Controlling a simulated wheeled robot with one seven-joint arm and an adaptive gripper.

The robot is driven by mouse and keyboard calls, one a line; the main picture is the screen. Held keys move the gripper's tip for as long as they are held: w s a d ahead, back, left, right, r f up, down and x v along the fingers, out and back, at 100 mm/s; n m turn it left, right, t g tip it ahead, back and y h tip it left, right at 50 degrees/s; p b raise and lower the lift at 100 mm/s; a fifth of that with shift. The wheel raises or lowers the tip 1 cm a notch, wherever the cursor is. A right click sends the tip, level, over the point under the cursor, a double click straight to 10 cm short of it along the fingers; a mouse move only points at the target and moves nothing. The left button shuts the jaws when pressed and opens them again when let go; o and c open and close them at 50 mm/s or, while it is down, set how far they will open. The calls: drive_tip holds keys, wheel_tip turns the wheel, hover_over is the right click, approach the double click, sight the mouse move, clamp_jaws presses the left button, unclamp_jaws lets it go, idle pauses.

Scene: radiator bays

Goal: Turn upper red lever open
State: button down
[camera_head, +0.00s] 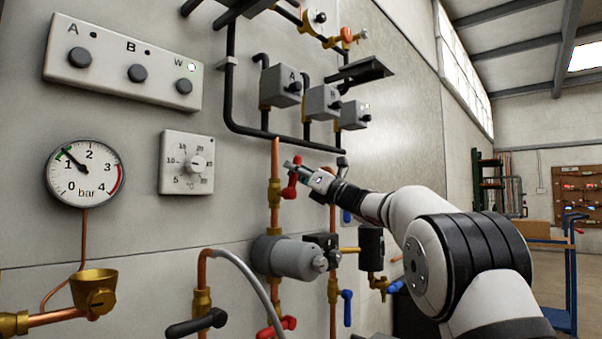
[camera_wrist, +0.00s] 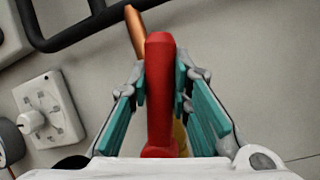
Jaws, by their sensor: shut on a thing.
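The upper red lever (camera_head: 290,184) is on a brass valve of the vertical copper pipe, above the grey pump (camera_head: 287,257). In the wrist view the red lever (camera_wrist: 160,95) stands between the two teal-padded fingers of my gripper (camera_wrist: 160,90). My gripper (camera_head: 297,170) reaches in from the right in the head view and is shut on the lever. The lever's handle stands off the pipe on its right side. Most of the valve body is hidden behind the lever in the wrist view.
A lower red lever (camera_head: 277,327) sits below the pump. A blue lever (camera_head: 347,307) hangs to its right. A black pipe (camera_head: 232,90) and grey boxes (camera_head: 281,86) are above my gripper. A thermostat dial (camera_head: 187,163) and a pressure gauge (camera_head: 85,173) are on the wall at left.

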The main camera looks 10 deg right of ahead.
drive_tip(key=shift+s+a+r+n+g+y+b, duration=0.15)
drive_tip(key=shift+a+n+g+y, duration=0.25)
drive_tip(key=shift+n, duration=0.55)
drive_tip(key=shift+s+a+f+n+g+y+b, duration=0.1)
drive_tip(key=shift+s+a+n+g+y, duration=0.25)
drive_tip(key=shift+n, duration=0.65)
drive_tip(key=shift+s+a+r+n+g+y+b, duration=0.2)
drive_tip(key=shift+n+g, duration=0.35)
drive_tip(key=shift+n, duration=0.4)
drive_tip(key=shift+f, duration=0.15)
drive_tip(key=c, duration=1.4)
unclamp_jaws()
drive_tip(key=shift+c, duration=0.2)
drive_tip(key=shift+d, duration=0.1)
drive_tip(key=v, duration=1.1)
drive_tip(key=shift+s+d+f, duration=0.2)
drive_tip(key=shift+d+f, duration=0.05)
